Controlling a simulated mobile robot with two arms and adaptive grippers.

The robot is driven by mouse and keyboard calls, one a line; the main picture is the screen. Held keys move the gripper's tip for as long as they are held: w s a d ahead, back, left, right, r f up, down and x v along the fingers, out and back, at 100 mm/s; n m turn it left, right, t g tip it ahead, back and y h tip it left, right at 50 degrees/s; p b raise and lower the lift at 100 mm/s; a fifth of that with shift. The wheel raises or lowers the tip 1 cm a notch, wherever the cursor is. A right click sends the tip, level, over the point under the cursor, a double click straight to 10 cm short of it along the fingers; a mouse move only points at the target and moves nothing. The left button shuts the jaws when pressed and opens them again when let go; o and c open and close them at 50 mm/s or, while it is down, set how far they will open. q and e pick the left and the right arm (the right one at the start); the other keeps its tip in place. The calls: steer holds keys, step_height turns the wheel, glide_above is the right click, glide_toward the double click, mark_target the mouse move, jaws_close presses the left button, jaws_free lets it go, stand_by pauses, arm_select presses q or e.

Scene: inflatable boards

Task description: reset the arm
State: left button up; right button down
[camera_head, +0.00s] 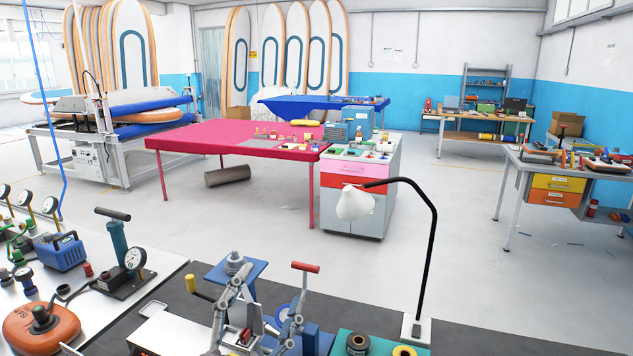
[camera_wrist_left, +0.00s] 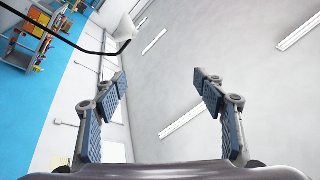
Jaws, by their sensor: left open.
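My left gripper (camera_head: 268,304) is low in the middle of the head view, over the dark front bench, with the fingers apart. In the left wrist view the same gripper (camera_wrist_left: 160,82) is open, with nothing between its blue-grey padded fingers. Behind it that view shows a pale surface and long light fixtures, tilted. My right gripper does not show in either view.
A black-stemmed lamp with a white shade (camera_head: 354,204) stands right of my left gripper; its shade also shows in the left wrist view (camera_wrist_left: 121,30). Pump gear and an orange item (camera_head: 40,330) lie left on the bench. A pink table (camera_head: 205,138) stands beyond open floor.

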arm_select(q)
steer(key=s+a+f+n+g+y, duration=0.2)
steer(key=a+f+n+g+y, duration=0.3)
steer(key=f, duration=0.6)
steer(key=s+a+f+n+g+y, duration=0.2)
steer(key=a+f+n+g+y, duration=0.15)
steer(key=a+f, duration=0.55)
steer(key=s+d+f+n+g, duration=0.1)
steer(key=s+f+g, duration=0.4)
steer(key=s+f, duration=0.45)
steer(key=s+f+n+g, duration=0.1)
steer(key=s+f+g, duration=0.3)
steer(key=s+f, duration=0.55)
steer(key=s+f+g+b, duration=0.1)
steer(key=s+f, duration=0.1)
steer(key=f, duration=1)
steer(key=s+f, duration=0.2)
steer(key=f, duration=1)
steer(key=s+a+f+g+b, duration=0.1)
steer(key=s+a+f, duration=0.2)
steer(key=s+f, duration=1.4)
steer(key=shift+s+f+g+h+b, duration=0.2)
steer(key=shift+f+g+h+b, duration=0.15)
steer(key=shift+f, duration=0.5)
